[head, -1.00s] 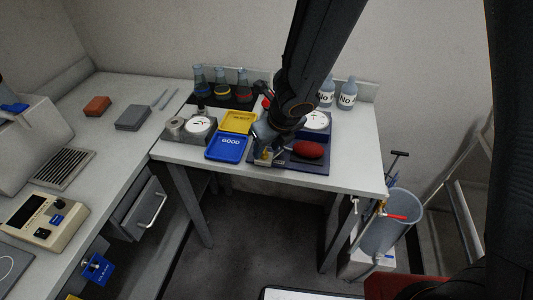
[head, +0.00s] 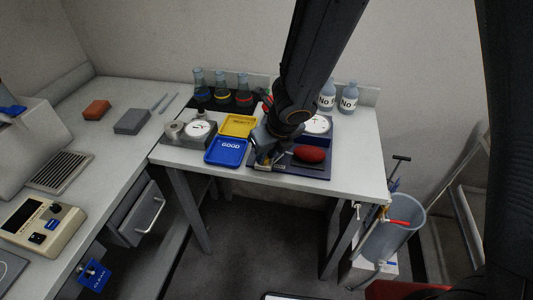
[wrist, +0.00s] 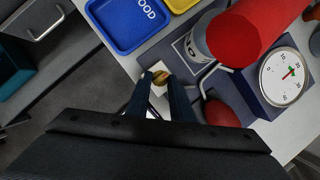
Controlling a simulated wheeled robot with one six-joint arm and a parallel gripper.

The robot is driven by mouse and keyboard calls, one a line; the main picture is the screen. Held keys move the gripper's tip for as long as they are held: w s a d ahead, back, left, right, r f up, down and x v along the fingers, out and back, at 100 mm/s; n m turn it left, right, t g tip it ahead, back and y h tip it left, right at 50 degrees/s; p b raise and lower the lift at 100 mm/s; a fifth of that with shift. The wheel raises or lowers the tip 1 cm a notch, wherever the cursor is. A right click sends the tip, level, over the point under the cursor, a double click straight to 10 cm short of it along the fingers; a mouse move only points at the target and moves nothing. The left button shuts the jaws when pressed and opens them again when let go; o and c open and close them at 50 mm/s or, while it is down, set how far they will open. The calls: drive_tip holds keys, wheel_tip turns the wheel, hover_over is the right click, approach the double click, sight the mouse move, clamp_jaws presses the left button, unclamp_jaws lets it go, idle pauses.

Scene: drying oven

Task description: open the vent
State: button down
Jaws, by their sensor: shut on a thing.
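A small brass fitting (wrist: 158,77), which looks like the vent knob, stands over a pale plate on the dark base (head: 318,172) at the front of the far bench. My gripper (wrist: 160,80) points down at it, with one dark finger on each side, and is shut on it. In the head view my gripper (head: 264,160) covers most of the fitting, so its turn position cannot be told. A red rounded part (head: 309,155) sits right of the gripper, and also shows in the wrist view (wrist: 221,113).
A white dial gauge (head: 317,124) and a red cylinder (wrist: 255,28) are close to my gripper. A blue GOOD tray (head: 226,151) and a yellow tray (head: 238,126) lie left of it. Flasks and bottles (head: 348,97) line the back. The bench's front edge is near.

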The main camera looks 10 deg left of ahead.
drive_tip(key=shift+s+a+m+t+h+b, duration=0.15)
drive_tip(key=shift+m+t+h+b, duration=0.25)
drive_tip(key=shift+m+b, duration=0.7)
drive_tip(key=shift+a+m, duration=0.1)
drive_tip(key=shift+m, duration=0.8)
drive_tip(key=m+h, duration=0.1)
drive_tip(key=m, duration=0.1)
drive_tip(key=m+h, duration=0.1)
drive_tip(key=m, duration=0.1)
drive_tip(key=shift+a+m+p, duration=0.2)
drive_tip(key=shift+m+p, duration=0.1)
drive_tip(key=m, duration=0.1)
drive_tip(key=m+h+p, duration=0.1)
drive_tip(key=m, duration=0.1)
drive_tip(key=m+h+p, duration=0.1)
drive_tip(key=shift+a+m, duration=0.25)
drive_tip(key=shift+m, duration=0.05)
drive_tip(key=shift+a+m+g+h+p, duration=0.1)
drive_tip(key=shift+m+g+h+p, duration=0.3)
drive_tip(key=shift+m, duration=0.75)
drive_tip(key=shift+a+m+g+h+p, duration=0.1)
drive_tip(key=shift+m+g+h+p, duration=0.25)
drive_tip(key=shift+m, duration=0.8)
drive_tip(key=shift+w, duration=0.2)
drive_tip(key=c, duration=1.6)
unclamp_jaws()
drive_tip(key=shift+o, duration=0.2)
